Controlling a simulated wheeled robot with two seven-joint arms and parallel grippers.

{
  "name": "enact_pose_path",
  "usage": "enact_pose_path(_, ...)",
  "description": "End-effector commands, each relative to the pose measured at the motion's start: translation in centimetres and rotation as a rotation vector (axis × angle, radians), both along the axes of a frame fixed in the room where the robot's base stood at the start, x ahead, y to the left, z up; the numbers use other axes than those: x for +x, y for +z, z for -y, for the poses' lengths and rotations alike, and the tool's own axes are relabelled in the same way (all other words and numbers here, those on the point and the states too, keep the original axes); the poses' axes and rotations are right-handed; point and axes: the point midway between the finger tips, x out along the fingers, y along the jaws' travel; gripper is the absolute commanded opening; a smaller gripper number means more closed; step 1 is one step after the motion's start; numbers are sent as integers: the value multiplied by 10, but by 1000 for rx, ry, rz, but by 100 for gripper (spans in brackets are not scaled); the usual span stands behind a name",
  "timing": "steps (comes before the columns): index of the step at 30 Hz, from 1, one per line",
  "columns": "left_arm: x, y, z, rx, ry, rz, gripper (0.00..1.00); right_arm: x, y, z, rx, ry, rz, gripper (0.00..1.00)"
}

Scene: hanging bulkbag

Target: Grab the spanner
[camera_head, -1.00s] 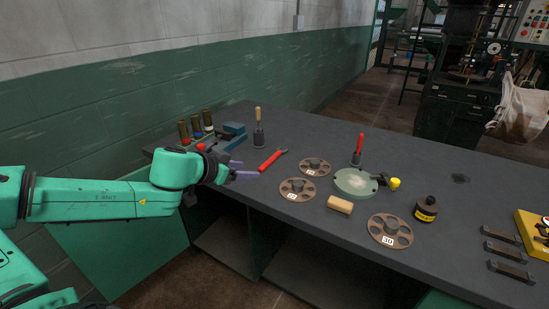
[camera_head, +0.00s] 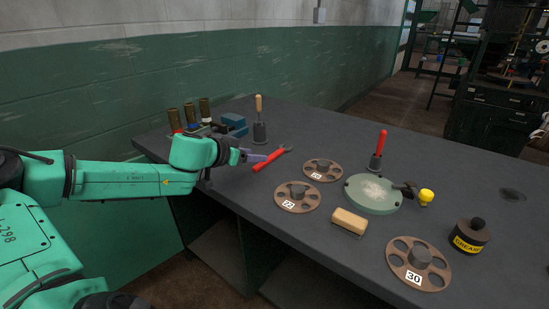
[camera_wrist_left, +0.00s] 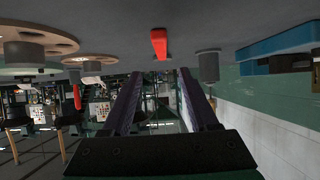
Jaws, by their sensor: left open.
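The spanner (camera_head: 270,160) has a red handle and a grey head and lies on the dark workbench (camera_head: 330,155), with its head pointing away to the right. My left gripper (camera_head: 256,156) is open, with its purple fingers close to the left of the spanner's handle. In the left wrist view, which looks upside down, the red handle (camera_wrist_left: 159,43) shows ahead of the gap between the two open fingers (camera_wrist_left: 160,90). Nothing is between the fingers. I cannot tell whether they touch the spanner. My right gripper is not in view.
A wooden-handled tool in a holder (camera_head: 259,122) stands behind the spanner. Brown discs (camera_head: 298,197) and a green round plate (camera_head: 372,194) lie to the right. Bottle-like cylinders (camera_head: 190,113) and blue blocks (camera_head: 233,124) stand behind my left arm. The green wall (camera_head: 110,90) borders the bench.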

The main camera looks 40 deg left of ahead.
Motion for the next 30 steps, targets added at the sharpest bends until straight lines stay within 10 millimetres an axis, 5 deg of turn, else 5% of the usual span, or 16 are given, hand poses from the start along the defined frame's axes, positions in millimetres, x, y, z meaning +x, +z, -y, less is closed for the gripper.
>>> enact_pose_path(11,43,-23,-2,-5,4,-5,60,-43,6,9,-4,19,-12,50)
enact_pose_path(15,55,-32,-4,-5,4,-6,60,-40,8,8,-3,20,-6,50)
enact_pose_path(24,71,-46,-7,4,6,-4,60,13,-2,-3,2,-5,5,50)
enact_pose_path(30,75,-41,-4,1,2,0,60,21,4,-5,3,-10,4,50)
